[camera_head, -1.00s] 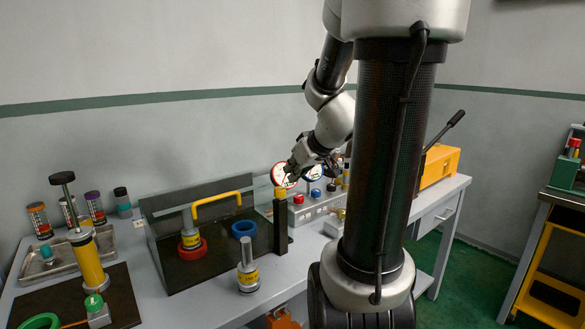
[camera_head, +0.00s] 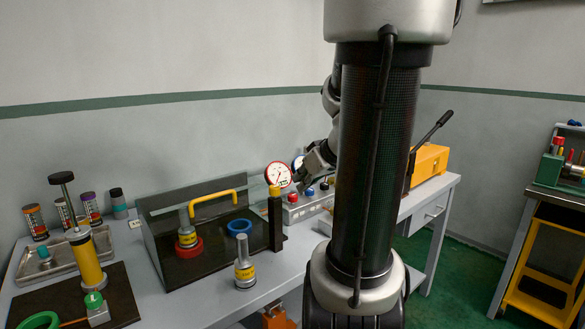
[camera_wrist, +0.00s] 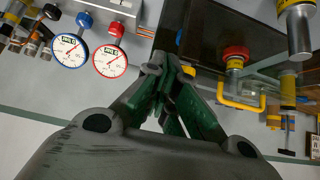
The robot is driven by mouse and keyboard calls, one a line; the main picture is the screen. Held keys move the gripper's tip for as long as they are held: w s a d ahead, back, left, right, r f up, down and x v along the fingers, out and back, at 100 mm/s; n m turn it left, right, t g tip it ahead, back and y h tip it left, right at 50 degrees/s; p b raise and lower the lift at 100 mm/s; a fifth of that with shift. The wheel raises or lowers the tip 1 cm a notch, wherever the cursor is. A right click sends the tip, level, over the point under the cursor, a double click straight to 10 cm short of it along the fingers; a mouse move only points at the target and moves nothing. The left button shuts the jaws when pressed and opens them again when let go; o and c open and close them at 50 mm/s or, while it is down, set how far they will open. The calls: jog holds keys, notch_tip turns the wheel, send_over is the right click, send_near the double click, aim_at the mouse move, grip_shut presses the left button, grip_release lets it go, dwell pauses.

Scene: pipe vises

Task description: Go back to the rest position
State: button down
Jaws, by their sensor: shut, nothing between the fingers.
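My gripper (camera_wrist: 165,88) shows in the wrist view with its green-padded fingers brought together and nothing between them. In the head view my gripper (camera_head: 300,180) is partly hidden behind my own arm, above the bench and close to the red-rimmed gauge (camera_head: 278,175). In the wrist view the red gauge (camera_wrist: 110,61) and the blue gauge (camera_wrist: 67,50) lie to the left of the fingers. The yellow handle (camera_wrist: 240,100) of the dark box lies to their right. The gripper appears apart from all of these.
The dark box (camera_head: 165,225) with a clear front holds a red ring (camera_head: 190,249) and a blue ring (camera_head: 240,227). A metal cylinder (camera_head: 245,272) stands in front. A yellow pump (camera_head: 86,258) stands at left. A yellow case (camera_head: 430,162) sits at the bench's far right.

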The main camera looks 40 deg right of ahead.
jog(key=shift+s+f, duration=0.55)
jog(key=shift+s, duration=0.15)
jog(key=s+a+m+g+y, duration=0.1)
jog(key=s+a+m+g, duration=0.45)
jog(key=s, duration=0.45)
jog(key=s+a+r+n+h, duration=0.1)
jog(key=a+r+n, duration=0.3)
jog(key=a, duration=0.3)
jog(key=shift+s+a+r+n+t, duration=0.2)
jog(key=shift+r+n+t, duration=0.15)
jog(key=shift+n, duration=0.4)
